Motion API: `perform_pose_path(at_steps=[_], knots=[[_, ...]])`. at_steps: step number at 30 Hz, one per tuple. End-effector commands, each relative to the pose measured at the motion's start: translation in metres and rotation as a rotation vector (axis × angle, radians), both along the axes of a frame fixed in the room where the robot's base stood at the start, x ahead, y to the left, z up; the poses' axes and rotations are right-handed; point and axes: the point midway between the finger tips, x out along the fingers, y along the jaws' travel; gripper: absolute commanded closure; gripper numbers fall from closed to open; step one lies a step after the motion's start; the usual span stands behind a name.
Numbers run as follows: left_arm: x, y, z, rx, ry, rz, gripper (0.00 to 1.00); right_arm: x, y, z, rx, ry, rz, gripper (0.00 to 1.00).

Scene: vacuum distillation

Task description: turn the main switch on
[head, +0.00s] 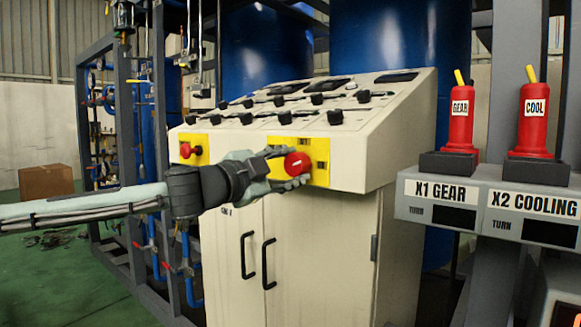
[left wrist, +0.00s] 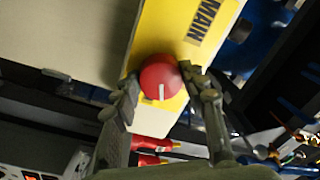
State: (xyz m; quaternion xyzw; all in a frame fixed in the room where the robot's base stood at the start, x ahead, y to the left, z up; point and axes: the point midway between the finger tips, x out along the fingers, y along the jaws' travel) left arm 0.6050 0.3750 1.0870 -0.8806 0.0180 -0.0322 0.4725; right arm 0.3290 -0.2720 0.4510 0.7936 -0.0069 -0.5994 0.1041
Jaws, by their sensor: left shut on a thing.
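The main switch is a round red knob (head: 297,163) on a yellow plate (head: 321,150) on the sloped front of a beige control console (head: 350,150). In the left wrist view the red knob (left wrist: 160,77) has a white line pointing toward the bottom of the picture, and the plate beside it reads "MAIN" (left wrist: 206,20). My left gripper (head: 290,167) has its fingers on both sides of the knob and is shut on it. Its fingers also show around the knob in the left wrist view (left wrist: 163,90). My right gripper is not in view.
Another red knob (head: 190,151) sits on a yellow plate at the console's left. Several black knobs line the console top. Red GEAR (head: 460,118) and COOL (head: 533,120) units stand on a grey panel (head: 490,205) at the right. A cardboard box (head: 46,181) lies at the far left.

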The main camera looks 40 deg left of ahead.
Motion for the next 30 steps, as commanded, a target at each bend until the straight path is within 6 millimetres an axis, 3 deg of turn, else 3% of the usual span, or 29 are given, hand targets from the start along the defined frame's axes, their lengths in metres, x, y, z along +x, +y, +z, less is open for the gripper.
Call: perform_pose_path(at_steps=[13,30], knots=[[0.0,0.0,0.0,0.312,-0.023,-0.001,0.86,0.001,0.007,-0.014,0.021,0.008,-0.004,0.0],[0.0,0.0,0.0,0.405,-0.031,-0.002,0.86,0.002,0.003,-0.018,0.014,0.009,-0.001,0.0]])
